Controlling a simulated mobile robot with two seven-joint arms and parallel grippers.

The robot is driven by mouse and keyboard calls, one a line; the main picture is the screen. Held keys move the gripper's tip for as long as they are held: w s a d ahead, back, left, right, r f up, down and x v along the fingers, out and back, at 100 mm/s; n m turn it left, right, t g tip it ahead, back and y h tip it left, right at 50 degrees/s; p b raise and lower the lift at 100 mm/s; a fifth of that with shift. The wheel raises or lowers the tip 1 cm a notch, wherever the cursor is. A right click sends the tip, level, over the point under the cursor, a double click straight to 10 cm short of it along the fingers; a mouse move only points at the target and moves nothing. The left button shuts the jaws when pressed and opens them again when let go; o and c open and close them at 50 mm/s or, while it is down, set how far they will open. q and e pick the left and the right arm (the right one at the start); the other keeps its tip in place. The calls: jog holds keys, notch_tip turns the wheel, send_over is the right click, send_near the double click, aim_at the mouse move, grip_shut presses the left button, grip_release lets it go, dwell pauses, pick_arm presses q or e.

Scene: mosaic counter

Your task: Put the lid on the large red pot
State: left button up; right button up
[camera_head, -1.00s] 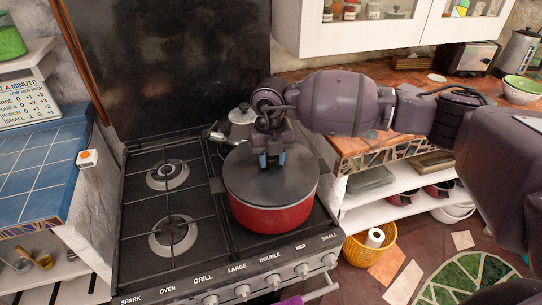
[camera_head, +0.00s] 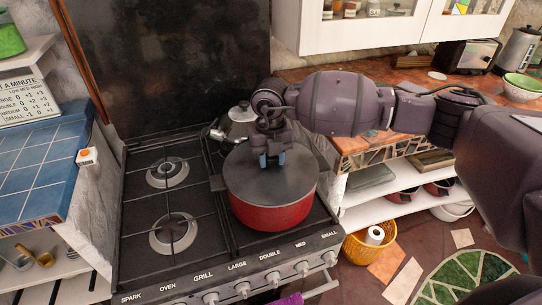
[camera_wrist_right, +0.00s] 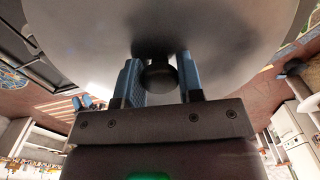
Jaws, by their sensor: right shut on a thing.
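The large red pot (camera_head: 268,216) stands on the right front part of the stove. The grey lid (camera_head: 300,179) lies over its mouth and appears level; I cannot tell whether its rim is fully seated all round. My right gripper (camera_head: 272,160) is above the lid's middle, with its blue fingers pointing down. In the right wrist view, my right gripper (camera_wrist_right: 160,78) is shut on the lid's dark round knob (camera_wrist_right: 158,77), and the pale underside or face of the lid (camera_wrist_right: 90,30) fills the top. My left gripper is not in view.
A metal kettle or moka pot (camera_head: 241,122) stands close behind the red pot. The left burners (camera_head: 172,234) are empty. A yellow basket (camera_head: 358,248) stands on the floor.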

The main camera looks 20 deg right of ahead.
jog(key=o, duration=1.6)
jog(key=shift+o, duration=0.2)
jog(key=shift+r+p, duration=0.95)
jog(key=shift+r, duration=0.7)
jog(key=shift+r+p, duration=1.1)
jog(key=shift+r, duration=0.8)
